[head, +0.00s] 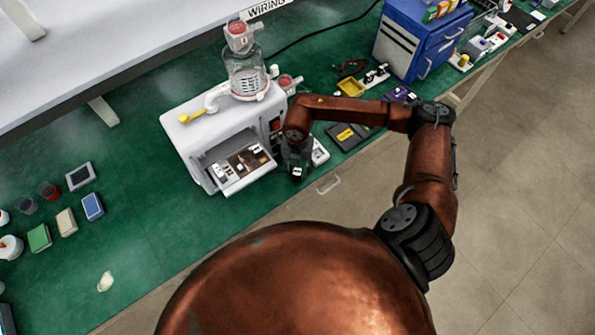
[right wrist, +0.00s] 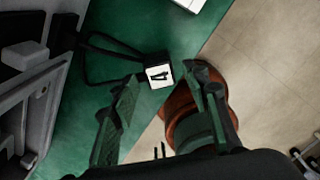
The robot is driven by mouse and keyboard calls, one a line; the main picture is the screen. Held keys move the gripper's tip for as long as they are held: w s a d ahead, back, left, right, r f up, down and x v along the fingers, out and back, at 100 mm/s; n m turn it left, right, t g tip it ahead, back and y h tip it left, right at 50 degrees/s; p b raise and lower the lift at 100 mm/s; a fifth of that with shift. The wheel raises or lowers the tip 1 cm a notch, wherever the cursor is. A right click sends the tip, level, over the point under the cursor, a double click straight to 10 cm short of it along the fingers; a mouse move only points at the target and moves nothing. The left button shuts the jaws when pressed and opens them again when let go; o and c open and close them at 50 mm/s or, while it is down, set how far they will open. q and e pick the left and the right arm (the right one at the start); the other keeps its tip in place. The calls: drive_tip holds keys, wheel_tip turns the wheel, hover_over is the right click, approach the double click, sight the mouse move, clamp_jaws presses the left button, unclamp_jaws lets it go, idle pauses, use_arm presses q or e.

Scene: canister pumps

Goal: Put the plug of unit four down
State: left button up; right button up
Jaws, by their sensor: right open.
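The plug of unit four (right wrist: 158,75) is a small black block with a white tag marked 4. It shows in the right wrist view just beyond and between my right fingertips, near the green bench's edge. A black cable (right wrist: 105,45) loops away from it to the left. My right gripper (right wrist: 160,88) is open, with a finger on either side of the plug's tag. I cannot tell whether the plug touches the bench. In the head view, my right gripper (head: 297,172) hangs just right of the white pump unit (head: 185,145). My left gripper is out of view.
The unit's open front panel (head: 245,170) is close on the gripper's left. A black box with a yellow label (head: 347,135) lies to its right. A blue cabinet (head: 420,40) stands farther right.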

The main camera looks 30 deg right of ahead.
sight(297, 171)
wheel_tip(297, 171, up, 9)
idle(0.3)
